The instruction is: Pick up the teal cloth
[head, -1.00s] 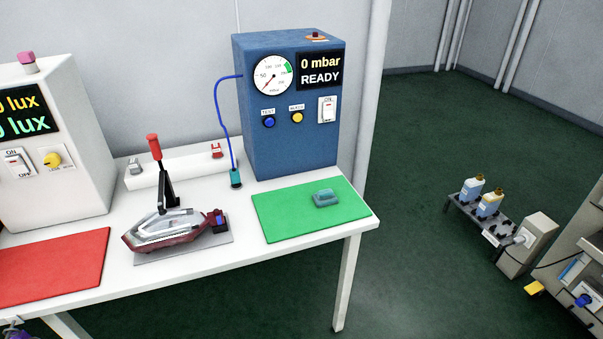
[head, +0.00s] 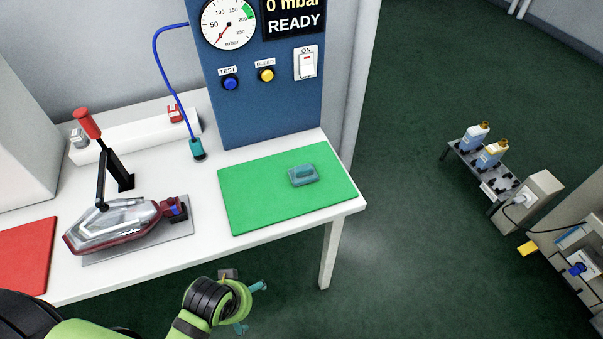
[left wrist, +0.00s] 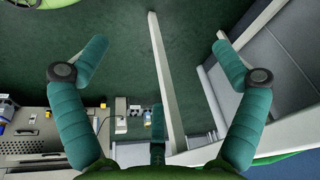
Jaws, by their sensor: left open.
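The teal cloth (head: 303,175) lies folded on the green mat (head: 270,205) at the right end of the white table. My left gripper (head: 252,306) is in front of the table's front edge, below and to the left of the cloth in the head view, and apart from it. The cloth cannot be made out in the left wrist view. My right gripper is not in view.
A clamp fixture with a tail lamp (head: 120,223) stands left of the mat. A blue tester (head: 262,100) stands behind the mat, with a hose to a teal connector (head: 198,150). A red mat (head: 25,258) lies at the far left. The floor right of the table is clear nearby.

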